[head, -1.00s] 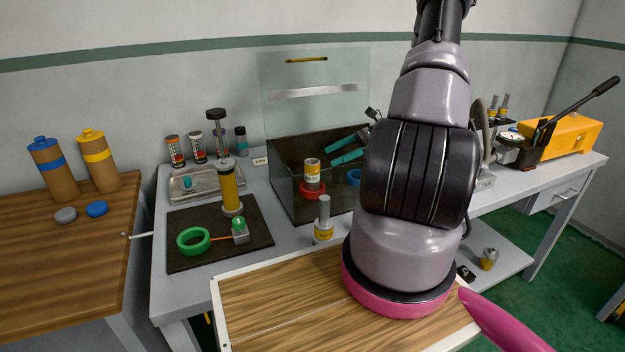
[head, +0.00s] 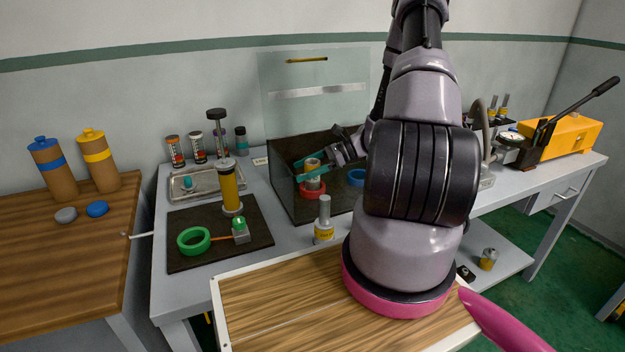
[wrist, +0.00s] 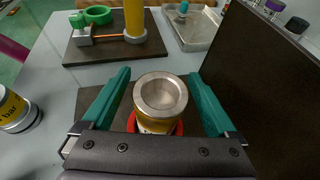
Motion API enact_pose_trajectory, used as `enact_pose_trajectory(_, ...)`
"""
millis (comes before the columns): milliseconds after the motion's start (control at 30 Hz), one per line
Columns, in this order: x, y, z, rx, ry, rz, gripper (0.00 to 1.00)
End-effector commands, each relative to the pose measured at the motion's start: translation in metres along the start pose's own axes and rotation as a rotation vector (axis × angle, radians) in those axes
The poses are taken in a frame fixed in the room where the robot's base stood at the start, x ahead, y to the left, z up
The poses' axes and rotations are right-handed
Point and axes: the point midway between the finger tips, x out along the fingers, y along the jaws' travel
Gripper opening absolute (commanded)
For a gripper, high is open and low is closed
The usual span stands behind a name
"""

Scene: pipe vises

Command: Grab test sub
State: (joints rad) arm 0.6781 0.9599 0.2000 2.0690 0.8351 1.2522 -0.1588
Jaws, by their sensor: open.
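My gripper (head: 314,170) is open, with teal fingers. In the wrist view the fingers (wrist: 160,100) lie on either side of the cylinder, with a visible gap on each side.
The box (head: 290,207) has low walls and a raised clear lid (head: 300,75). A blue ring (head: 355,177) lies inside it. A yellow-based fitting with a post (head: 324,222) stands in front. A dark mat (head: 190,255) with a yellow cylinder (head: 230,187) is at left.

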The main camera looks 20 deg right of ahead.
Motion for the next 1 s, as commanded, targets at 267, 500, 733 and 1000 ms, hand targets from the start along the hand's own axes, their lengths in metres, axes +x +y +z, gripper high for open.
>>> enact_pose_trajectory(267,0.000,0.000,0.000,0.000,0.000,0.000,0.51)
enact_pose_trajectory(500,-0.001,0.000,0.000,0.000,0.000,0.000,0.00)
enact_pose_trajectory(733,-0.001,0.000,0.001,0.000,-0.001,-0.001,0.00)
enact_pose_trajectory(1000,-0.008,-0.001,0.018,-0.003,-0.001,-0.001,0.00)
